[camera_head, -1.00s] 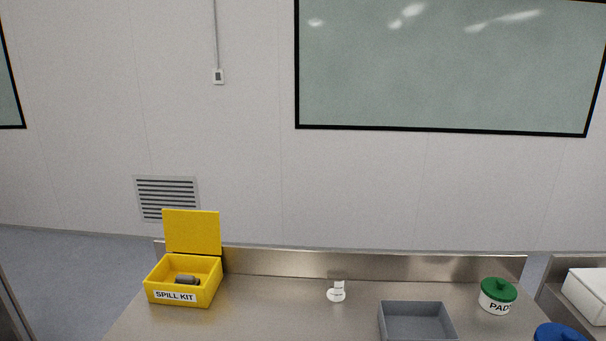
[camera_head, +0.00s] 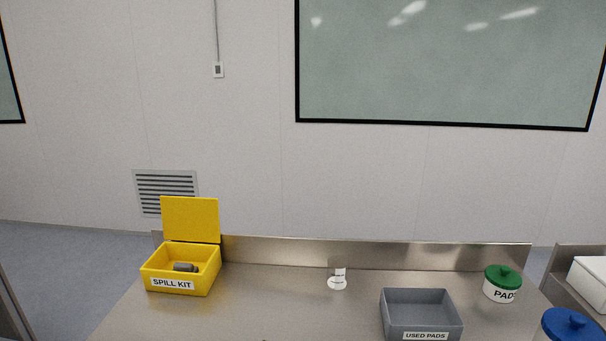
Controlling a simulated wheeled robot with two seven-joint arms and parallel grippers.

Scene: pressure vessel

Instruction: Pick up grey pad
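A small dark grey rolled item (camera_head: 185,267) lies inside the open yellow box labelled SPILL KIT (camera_head: 172,284) at the left of the steel bench; I cannot tell whether it is the grey pad. A white jar with a green lid, lettered PADS (camera_head: 500,293), stands at the right; its lid is on and its inside is hidden. A grey open tray labelled USED PADS (camera_head: 395,320) sits right of centre, and its visible inside looks empty. Neither of my grippers is in view.
The steel bench (camera_head: 270,300) has a low backsplash along its rear edge. A small white item (camera_head: 338,281) stands near the centre back. A blue-lidded container (camera_head: 570,325) is at the lower right, partly cut off. The bench's left middle is clear.

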